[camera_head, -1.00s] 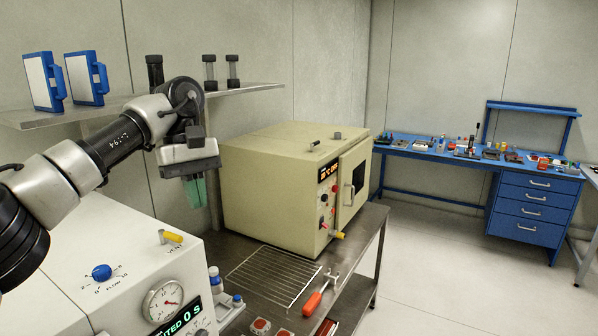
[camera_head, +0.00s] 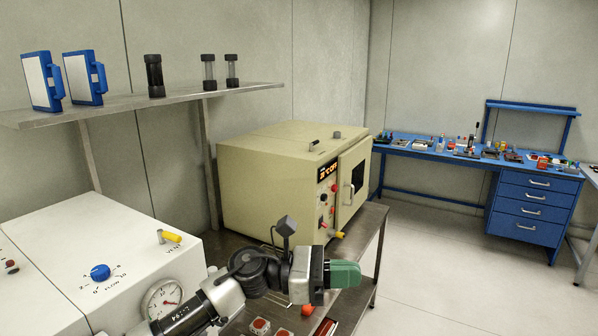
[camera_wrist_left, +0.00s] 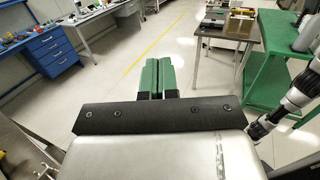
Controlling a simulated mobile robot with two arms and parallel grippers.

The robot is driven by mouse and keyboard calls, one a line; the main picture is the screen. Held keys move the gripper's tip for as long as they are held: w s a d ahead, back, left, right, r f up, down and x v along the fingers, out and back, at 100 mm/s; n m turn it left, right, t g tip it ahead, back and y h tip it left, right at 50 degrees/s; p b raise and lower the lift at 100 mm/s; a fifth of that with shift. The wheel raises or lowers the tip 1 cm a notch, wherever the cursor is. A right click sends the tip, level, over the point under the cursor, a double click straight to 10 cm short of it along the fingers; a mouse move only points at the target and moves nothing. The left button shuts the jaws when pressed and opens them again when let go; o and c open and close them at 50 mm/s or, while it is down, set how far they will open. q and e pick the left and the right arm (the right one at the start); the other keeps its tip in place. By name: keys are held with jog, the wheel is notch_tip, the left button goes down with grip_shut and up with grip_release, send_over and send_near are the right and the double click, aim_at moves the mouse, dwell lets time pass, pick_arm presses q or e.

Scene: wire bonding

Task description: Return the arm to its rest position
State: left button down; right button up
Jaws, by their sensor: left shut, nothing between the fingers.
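My left arm comes in from the bottom of the head view. Its gripper (camera_head: 345,274) has green fingers that are shut together and empty. It points right, above the front of the metal bench. In the left wrist view the two green fingers (camera_wrist_left: 157,76) lie side by side, pointing out over the open floor. My right gripper cannot be made out in the head view.
A beige oven (camera_head: 265,185) stands on the metal bench behind the gripper. A white machine with a dial (camera_head: 95,265) is at left. A shelf (camera_head: 130,103) hangs above. A blue workbench (camera_head: 430,155) stands far right. A green table (camera_wrist_left: 265,75) shows in the wrist view.

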pick_arm(q)
jog(key=s+a+f+m+t+y, duration=0.2)
jog(key=a+f+m+t+y, duration=0.65)
jog(key=m, duration=0.65)
jog(key=s+a+f+m+t+y, duration=0.2)
jog(key=a+f+m+t+y, duration=0.65)
jog(key=m, duration=0.65)
jog(key=s+a+f+n+g, duration=0.4)
jog(key=s, duration=0.4)
jog(key=s+a+f+n+g+y, duration=0.1)
jog(key=s+a+f+n+g, duration=0.25)
jog(key=s, duration=0.45)
jog(key=s+a+f+n+g, duration=0.3)
jog(key=s+a+f+g, duration=0.1)
jog(key=s, duration=0.4)
notch_tip(320, 180, down, 30)
jog(key=s+g+b, duration=0.2)
jog(key=b, duration=0.2)
jog(key=s+a+f+b, duration=0.2)
jog(key=s+a+f, duration=0.1)
jog(key=s+f, duration=1.2)
notch_tip(320, 180, down, 3)
jog(key=shift+s+f+g+y, duration=0.1)
jog(key=shift+s+g+y, duration=0.25)
jog(key=shift+g, duration=0.1)
